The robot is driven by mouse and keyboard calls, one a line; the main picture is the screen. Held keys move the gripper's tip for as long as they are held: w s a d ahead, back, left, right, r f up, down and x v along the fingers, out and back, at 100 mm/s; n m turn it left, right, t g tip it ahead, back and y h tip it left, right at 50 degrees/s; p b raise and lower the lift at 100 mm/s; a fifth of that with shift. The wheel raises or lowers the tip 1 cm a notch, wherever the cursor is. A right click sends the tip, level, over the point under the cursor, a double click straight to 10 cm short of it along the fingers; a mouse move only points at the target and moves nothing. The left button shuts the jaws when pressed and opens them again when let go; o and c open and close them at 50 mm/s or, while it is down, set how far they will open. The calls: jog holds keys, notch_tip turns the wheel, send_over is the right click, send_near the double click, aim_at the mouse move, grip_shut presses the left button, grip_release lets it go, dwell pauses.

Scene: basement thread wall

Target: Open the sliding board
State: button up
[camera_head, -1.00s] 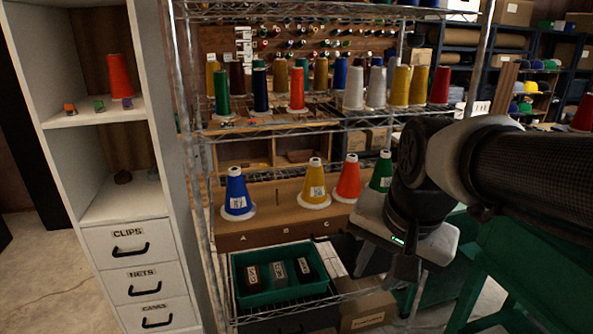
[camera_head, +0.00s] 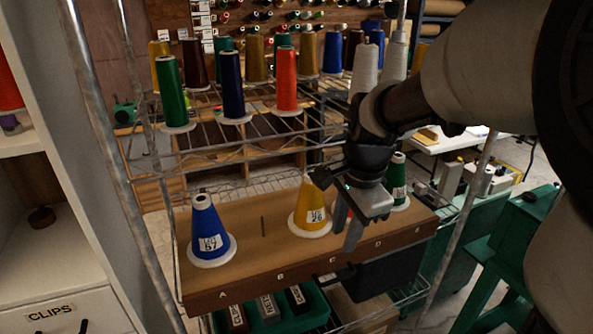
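The brown board (camera_head: 235,288) lies on a wire shelf, its front edge lettered A to E. A blue cone (camera_head: 207,230) stands over A, a yellow cone (camera_head: 311,212) near the middle and a green cone (camera_head: 398,183) toward the right end. My gripper (camera_head: 347,228) points down over the board's right half, between the yellow and green cones. Its fingers overlap from this angle, so their gap and any contact are unclear. The red cone is not clearly visible; my gripper covers that area.
A green bin (camera_head: 286,317) with labelled boxes sits below the board. Thread cones, including an orange one (camera_head: 287,80), fill the shelf above. Metal posts (camera_head: 112,150) flank the rack. A white cabinet (camera_head: 50,250) stands left, green machinery (camera_head: 520,225) right.

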aim_at(331, 280)
jog(key=w+f, duration=0.1)
jog(key=f, duration=0.4)
jog(key=f+b, duration=0.1)
jog(key=f, duration=0.5)
jog(key=w+a+f, duration=0.1)
jog(key=f, duration=0.4)
jog(key=shift+w+f, duration=0.2)
jog(key=shift+w, duration=0.15)
grip_shut()
